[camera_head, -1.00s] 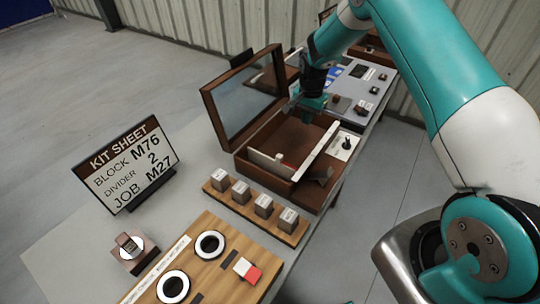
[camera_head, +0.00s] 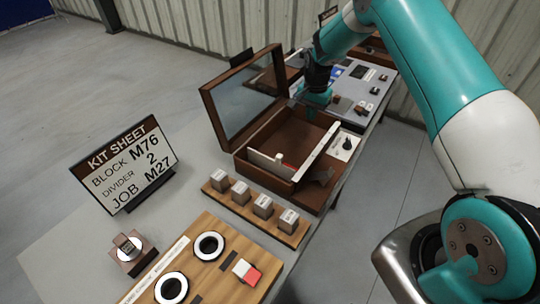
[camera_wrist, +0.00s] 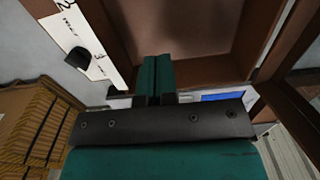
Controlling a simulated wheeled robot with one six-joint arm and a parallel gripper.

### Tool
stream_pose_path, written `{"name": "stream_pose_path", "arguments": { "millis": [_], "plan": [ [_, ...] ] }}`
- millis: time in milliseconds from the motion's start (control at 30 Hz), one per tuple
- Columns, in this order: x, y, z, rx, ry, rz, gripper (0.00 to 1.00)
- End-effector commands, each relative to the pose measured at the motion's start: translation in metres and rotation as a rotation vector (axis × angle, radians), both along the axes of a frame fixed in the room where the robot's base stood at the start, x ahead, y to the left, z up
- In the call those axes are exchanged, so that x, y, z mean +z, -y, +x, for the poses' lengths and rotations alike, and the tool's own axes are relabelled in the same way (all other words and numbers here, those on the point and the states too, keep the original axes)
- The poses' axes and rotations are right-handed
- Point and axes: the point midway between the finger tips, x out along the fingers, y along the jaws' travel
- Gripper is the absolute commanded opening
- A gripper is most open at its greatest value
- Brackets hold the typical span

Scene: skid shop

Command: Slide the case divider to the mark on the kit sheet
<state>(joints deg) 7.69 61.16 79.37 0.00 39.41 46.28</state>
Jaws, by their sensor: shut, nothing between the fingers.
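The kit sheet (camera_head: 125,165) stands at the left and reads BLOCK M76, DIVIDER 2, JOB M27. The brown case (camera_head: 300,135) is open, with its glazed lid (camera_head: 245,95) tilted up. A pale upright panel, which looks like the divider (camera_head: 265,168), crosses the near part of the case, with a small knob beside it. A pale strip (camera_head: 322,150) runs along the right side. My gripper (camera_head: 315,101) is shut and empty near the case's far end, apart from the panel. In the wrist view its fingers (camera_wrist: 155,78) are together before the brown case interior (camera_wrist: 195,28).
Several grey blocks (camera_head: 240,193) stand on a wooden rack before the case. A wooden board (camera_head: 205,262) with rings and a red-and-white piece lies nearer. A white card with a black knob (camera_head: 347,145) is right of the case. Another table (camera_head: 355,85) stands behind.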

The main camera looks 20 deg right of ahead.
Motion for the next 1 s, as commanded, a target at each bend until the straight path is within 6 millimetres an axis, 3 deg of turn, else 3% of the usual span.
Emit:
{"name": "stream_pose_path", "arguments": {
  "millis": [533,1000],
  "plan": [
    [-0.001,0.022,0.015,0.0,0.0,0.0,0.0],
    [0.0,0.022,0.016,0.0,-0.001,0.0,0.0]
  ]
}}
